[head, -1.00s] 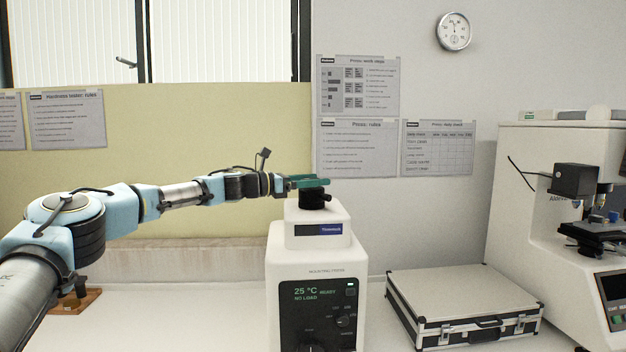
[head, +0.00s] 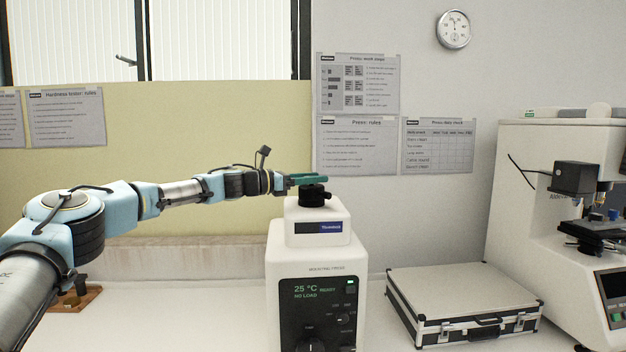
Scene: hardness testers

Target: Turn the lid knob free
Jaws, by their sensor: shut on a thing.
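The mounting press (head: 317,262) is a white machine on the bench, with a dark front panel reading 25 °C, READY and NO LOAD. My gripper (head: 308,182) reaches in from the left with green fingers at the knob's top. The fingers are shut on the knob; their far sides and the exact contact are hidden.
A silver case (head: 462,296) lies on the bench right of the press. A white hardness tester (head: 527,220) stands at the far right. A wooden stand (head: 78,300) is at the left behind my arm. Posters hang on the wall behind.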

